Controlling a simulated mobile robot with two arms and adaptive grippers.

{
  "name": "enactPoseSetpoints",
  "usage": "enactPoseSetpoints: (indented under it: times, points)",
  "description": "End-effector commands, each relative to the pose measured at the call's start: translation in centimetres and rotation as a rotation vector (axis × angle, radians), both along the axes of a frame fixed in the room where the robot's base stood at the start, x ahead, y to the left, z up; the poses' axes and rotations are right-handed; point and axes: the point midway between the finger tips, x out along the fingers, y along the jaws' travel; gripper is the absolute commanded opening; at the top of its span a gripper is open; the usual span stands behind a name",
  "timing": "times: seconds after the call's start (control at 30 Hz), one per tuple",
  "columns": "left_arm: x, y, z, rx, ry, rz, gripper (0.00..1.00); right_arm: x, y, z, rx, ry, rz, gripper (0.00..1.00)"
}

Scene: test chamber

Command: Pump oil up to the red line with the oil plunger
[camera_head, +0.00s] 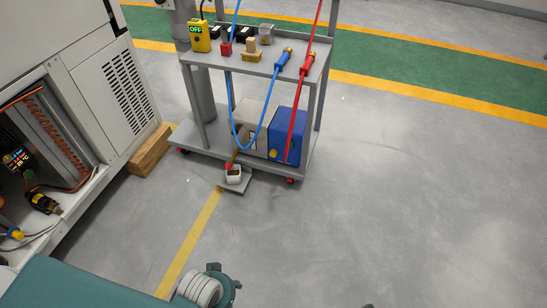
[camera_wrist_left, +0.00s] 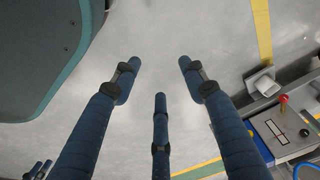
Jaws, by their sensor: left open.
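The container also shows in the left wrist view (camera_wrist_left: 263,83). I cannot tell clearly which part is the oil plunger. A pale grey machine (camera_head: 252,112) sits on the cart's lower shelf. In the wrist view it shows a white label panel (camera_wrist_left: 274,130) and a red knob (camera_wrist_left: 283,100); the red line is too small to make out. My left gripper (camera_wrist_left: 160,78) is open and empty, over bare floor.
The wheeled grey cart (camera_head: 205,148) carries a blue box (camera_head: 289,135), blue and red hoses, and a yellow meter (camera_head: 200,36). An opened white unit (camera_head: 116,78) stands left, beside a wooden block (camera_head: 150,152). The floor right of the cart is clear.

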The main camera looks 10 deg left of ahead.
Motion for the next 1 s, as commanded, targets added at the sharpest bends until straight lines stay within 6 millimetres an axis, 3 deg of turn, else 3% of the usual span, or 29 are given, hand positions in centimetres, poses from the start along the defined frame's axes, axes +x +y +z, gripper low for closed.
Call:
enactPoseSetpoints:
  times: [0.17,0.4,1.0]
  points:
    - [-0.01,-0.01,-0.02,0.000,0.000,0.000,0.43,0.00,0.00,-0.02,0.000,0.000,0.000,0.25]
    - [-0.01,-0.02,-0.05,0.000,0.000,0.000,0.00,-0.01,0.02,-0.05,0.000,0.000,0.000,0.25]
    - [-0.03,-0.04,-0.08,-0.001,0.000,-0.001,0.00,-0.04,0.05,-0.09,0.001,0.000,0.001,0.25]
